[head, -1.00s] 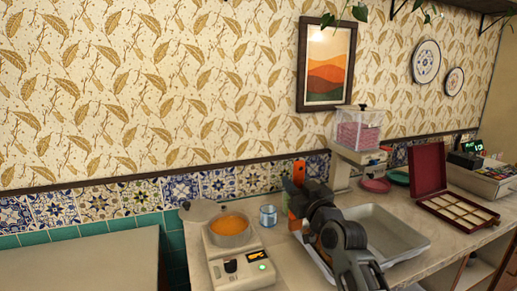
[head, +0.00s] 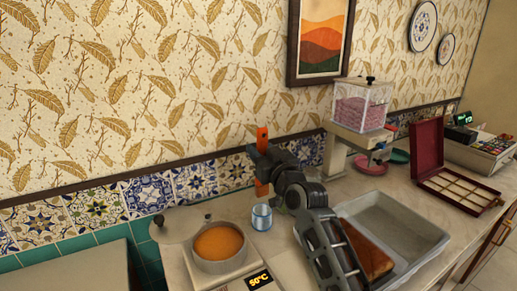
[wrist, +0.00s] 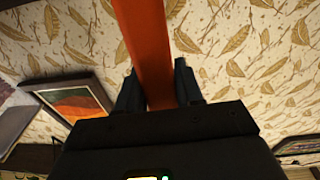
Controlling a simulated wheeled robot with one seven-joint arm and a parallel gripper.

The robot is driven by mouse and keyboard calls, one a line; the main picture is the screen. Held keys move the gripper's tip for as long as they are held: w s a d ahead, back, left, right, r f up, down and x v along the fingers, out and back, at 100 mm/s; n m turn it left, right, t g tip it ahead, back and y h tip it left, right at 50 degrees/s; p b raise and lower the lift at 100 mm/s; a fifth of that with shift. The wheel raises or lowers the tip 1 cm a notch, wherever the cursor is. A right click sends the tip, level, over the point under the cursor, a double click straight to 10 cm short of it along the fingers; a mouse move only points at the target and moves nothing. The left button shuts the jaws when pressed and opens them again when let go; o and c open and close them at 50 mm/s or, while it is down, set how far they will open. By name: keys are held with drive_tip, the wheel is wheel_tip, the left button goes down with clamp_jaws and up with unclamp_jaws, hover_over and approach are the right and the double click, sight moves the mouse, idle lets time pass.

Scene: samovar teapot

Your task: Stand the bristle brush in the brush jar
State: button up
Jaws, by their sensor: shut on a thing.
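My gripper (head: 264,162) is shut on the bristle brush, whose orange handle (head: 262,140) stands upright above and below the jaws. In the wrist view the orange handle (wrist: 147,50) runs between the two dark fingers (wrist: 155,92). The bristles cannot be made out. A small light-blue glass jar (head: 261,218), which looks like the brush jar, stands on the counter. The brush's lower end (head: 262,188) shows just above the jar in the head view. I cannot tell whether it is directly over the opening in depth.
A pot of orange liquid (head: 219,243) sits on a warmer reading 50°C, left of the jar. A grey tray (head: 415,225) with a brown thing (head: 372,258) lies right. A pink-filled dispenser (head: 362,105) and an open red box (head: 428,150) stand farther right.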

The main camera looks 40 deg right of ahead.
drive_tip(key=shift+f+b, duration=4.4)
drive_tip(key=shift+f, duration=0.7)
drive_tip(key=o, duration=1.1)
drive_tip(key=shift+o, duration=0.2)
drive_tip(key=shift+s, duration=0.1)
drive_tip(key=shift+s+a+f, duration=0.1)
drive_tip(key=shift+s, duration=0.15)
drive_tip(key=b+v, duration=0.1)
drive_tip(key=v, duration=0.6)
